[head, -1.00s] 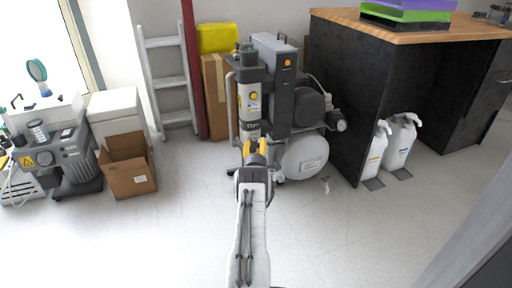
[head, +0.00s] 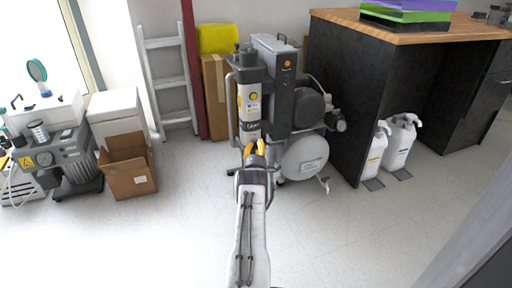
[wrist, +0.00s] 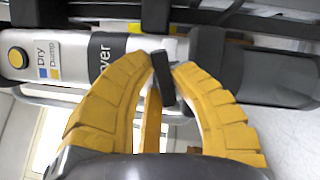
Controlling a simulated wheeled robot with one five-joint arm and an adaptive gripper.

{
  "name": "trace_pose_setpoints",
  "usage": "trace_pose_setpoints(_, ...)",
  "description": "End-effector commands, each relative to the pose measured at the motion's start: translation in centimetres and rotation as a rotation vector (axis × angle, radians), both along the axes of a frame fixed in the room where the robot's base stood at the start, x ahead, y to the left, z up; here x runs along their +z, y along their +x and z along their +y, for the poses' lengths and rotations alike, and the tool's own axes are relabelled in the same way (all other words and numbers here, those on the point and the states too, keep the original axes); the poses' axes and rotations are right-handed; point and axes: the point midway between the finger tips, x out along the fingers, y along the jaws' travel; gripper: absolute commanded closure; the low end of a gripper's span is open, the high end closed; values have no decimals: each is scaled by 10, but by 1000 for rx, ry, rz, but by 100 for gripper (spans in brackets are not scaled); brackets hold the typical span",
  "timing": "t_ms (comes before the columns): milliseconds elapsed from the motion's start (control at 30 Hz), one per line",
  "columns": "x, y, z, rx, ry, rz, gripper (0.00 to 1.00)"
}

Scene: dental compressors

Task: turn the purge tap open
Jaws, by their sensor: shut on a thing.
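The compressor's upright dryer column (head: 250,103) stands ahead of me, with a yellow round indicator and a label. My gripper (head: 255,147) is at the lower part of this column in the head view. In the wrist view, my gripper's yellow fingers (wrist: 161,72) are shut on a small dark lever (wrist: 161,82), which appears to be the purge tap. The lever sits slightly tilted between the fingertips, in front of the column (wrist: 75,58), which lies sideways in this view. The tap's body and joint are mostly hidden by the fingers.
A white round tank (head: 304,158) and a dark motor stand right of the column. A black cabinet (head: 345,100) and white jugs (head: 398,145) are farther right. An open cardboard box (head: 128,168) is at left. The floor in front is clear.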

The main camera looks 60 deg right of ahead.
Motion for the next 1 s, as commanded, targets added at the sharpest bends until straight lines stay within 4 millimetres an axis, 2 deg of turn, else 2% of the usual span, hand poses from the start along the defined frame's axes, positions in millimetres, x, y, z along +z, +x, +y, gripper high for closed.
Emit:
trace_pose_setpoints(400,0,3,1,-4,-46,36,100)
trace_pose_setpoints(433,0,3,1,-4,-46,36,76)
trace_pose_setpoints(700,0,2,1,-4,-45,37,52)
trace_pose_setpoints(1000,0,1,2,-5,-45,36,52)
